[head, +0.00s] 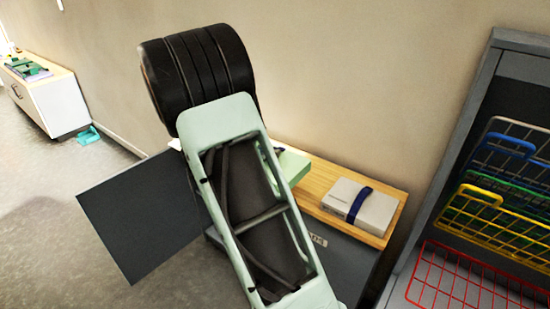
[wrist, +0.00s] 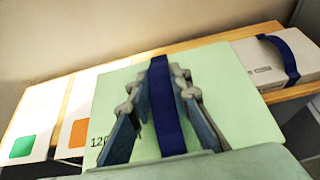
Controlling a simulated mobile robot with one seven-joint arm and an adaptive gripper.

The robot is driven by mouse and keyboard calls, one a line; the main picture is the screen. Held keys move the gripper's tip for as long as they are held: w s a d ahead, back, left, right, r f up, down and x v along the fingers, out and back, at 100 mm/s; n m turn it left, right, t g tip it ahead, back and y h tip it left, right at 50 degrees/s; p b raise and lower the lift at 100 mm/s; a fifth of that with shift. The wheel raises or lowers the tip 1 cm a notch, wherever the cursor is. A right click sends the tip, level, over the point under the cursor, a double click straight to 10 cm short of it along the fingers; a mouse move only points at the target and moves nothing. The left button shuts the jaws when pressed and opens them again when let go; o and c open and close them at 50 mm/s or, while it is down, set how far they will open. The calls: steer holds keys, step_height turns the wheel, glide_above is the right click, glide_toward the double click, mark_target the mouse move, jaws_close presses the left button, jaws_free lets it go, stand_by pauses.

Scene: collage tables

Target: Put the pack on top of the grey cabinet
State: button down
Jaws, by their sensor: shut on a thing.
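My gripper (wrist: 160,105) is shut on the dark blue strap of a pale green pack (wrist: 226,98); one finger is on each side of the strap. Part of the number on the pack shows near its left edge. In the head view my arm hides most of this pack (head: 294,166). The pack is over the wooden top (head: 313,205) of a dark grey cabinet (head: 345,262); I cannot tell whether it touches the top. A dark grey panel (head: 135,215), like an open door, stands out to the left.
A white pack with a blue strap (head: 347,203) lies on the wooden top at right. White packs with an orange mark (wrist: 80,115) and a green mark (wrist: 30,125) stand at left. A grey rack with wire baskets (head: 490,190) is at right. A wall is behind.

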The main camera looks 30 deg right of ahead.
steer(key=shift+w+d+f, duration=0.55)
steer(key=shift+d+f, duration=1.55)
steer(key=shift+d, duration=0.25)
steer(key=shift+w+d+f, duration=0.5)
steer(key=shift+d+f, duration=1.55)
steer(key=shift+d, duration=0.25)
steer(key=shift+w+d+f, duration=0.55)
steer(key=shift+d+f, duration=1.55)
steer(key=shift+d, duration=0.25)
steer(key=shift+f, duration=0.15)
steer(key=c, duration=1.8)
jaws_free()
steer(key=shift+a, duration=0.1)
steer(key=shift+o, duration=0.2)
steer(key=v, duration=1.2)
